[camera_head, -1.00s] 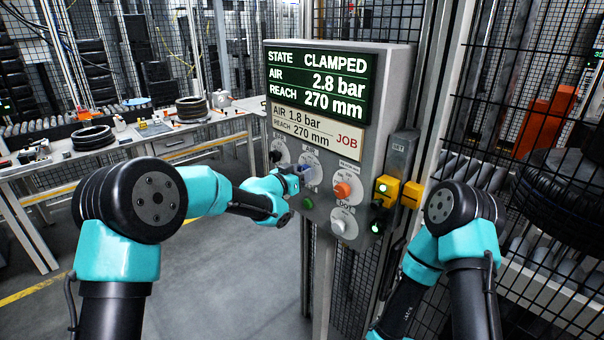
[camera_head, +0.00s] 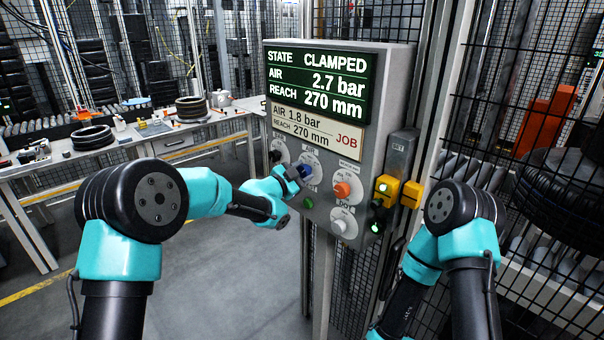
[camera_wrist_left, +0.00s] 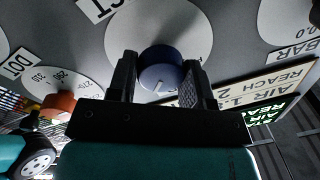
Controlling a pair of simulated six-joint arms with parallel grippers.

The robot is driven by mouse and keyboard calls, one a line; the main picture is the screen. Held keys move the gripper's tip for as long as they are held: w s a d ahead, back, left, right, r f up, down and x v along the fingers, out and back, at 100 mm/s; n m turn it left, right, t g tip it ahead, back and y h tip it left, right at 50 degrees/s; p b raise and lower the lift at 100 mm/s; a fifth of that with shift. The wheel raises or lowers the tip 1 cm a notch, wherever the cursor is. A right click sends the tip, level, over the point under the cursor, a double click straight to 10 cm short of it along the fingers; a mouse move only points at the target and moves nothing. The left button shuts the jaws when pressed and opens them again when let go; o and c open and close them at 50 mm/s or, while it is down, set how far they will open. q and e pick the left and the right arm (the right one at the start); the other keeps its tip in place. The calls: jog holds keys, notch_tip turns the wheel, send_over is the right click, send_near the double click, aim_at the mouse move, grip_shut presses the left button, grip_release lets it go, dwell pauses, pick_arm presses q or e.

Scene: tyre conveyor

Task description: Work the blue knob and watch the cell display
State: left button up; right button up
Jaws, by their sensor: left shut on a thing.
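The blue knob (camera_head: 304,171) sits on a round white dial on the grey control panel. My left gripper (camera_head: 297,176) is at the knob, and in the left wrist view its two fingers stand on either side of the blue knob (camera_wrist_left: 161,70), shut on it. The cell display (camera_head: 318,84) reads STATE CLAMPED, AIR 2.7 bar, REACH 270 mm. The job card (camera_head: 314,132) below it reads AIR 1.8 bar, REACH 270 mm. My right arm's fingers are not visible in the head view.
An orange knob (camera_head: 342,189), a white knob (camera_head: 340,226) and a green button (camera_head: 308,202) are near the blue knob. Yellow switch boxes (camera_head: 387,188) are on the panel's right side. Mesh fencing stands at the right, and a workbench with tyres (camera_head: 92,137) stands at the left.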

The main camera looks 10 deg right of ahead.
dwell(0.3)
pick_arm(q)
jog(key=o, duration=0.9)
jog(key=shift+o, duration=0.2)
jog(key=r+v, duration=0.1)
jog(key=v, duration=1.6)
jog(key=shift+a+f, duration=0.2)
jog(key=shift+f, duration=0.25)
jog(key=shift+s, duration=0.1)
